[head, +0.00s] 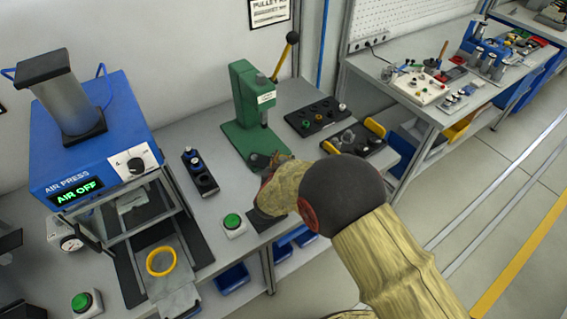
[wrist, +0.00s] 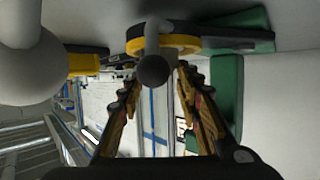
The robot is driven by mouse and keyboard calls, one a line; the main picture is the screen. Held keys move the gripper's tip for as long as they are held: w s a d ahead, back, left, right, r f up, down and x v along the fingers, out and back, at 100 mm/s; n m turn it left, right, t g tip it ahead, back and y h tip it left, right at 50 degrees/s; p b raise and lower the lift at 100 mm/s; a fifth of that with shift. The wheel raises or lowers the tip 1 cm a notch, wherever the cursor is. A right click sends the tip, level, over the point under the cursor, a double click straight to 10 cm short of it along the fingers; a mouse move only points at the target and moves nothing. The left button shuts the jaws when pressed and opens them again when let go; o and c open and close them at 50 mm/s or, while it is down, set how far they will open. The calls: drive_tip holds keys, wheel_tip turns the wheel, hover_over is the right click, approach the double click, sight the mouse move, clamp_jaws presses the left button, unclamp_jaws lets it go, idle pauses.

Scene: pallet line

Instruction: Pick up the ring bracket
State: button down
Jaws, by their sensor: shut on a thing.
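My gripper (wrist: 155,75) is shut on a part, with its two fingers still apart around it. In the wrist view a dark round end with a grey curved stem shows between the fingertips; it appears to be the ring bracket (wrist: 154,70), though its full shape is hidden. In the head view my gripper (head: 266,180) is beside the base of the green press (head: 243,100), above a dark pad (head: 264,218). My own arm covers much of this spot, and the held part is hard to make out there.
The blue air press (head: 100,140) stands at left, with a yellow ring (head: 161,275) on its slide. A green button (head: 233,222) and a black holder (head: 203,182) are near my gripper. Black trays (head: 318,118) lie behind it. A lever (head: 285,58) rises from the green press.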

drive_tip(key=shift+r, duration=0.5)
wheel_tip(320, 180, up, 3)
drive_tip(key=shift+s+f+p, duration=0.1)
drive_tip(key=shift+s+p, duration=0.05)
drive_tip(key=shift+p, duration=0.6)
drive_tip(key=s+d+r+p, duration=0.3)
drive_tip(key=s+r, duration=0.6)
drive_tip(key=s, duration=0.4)
drive_tip(key=shift+d, duration=0.4)
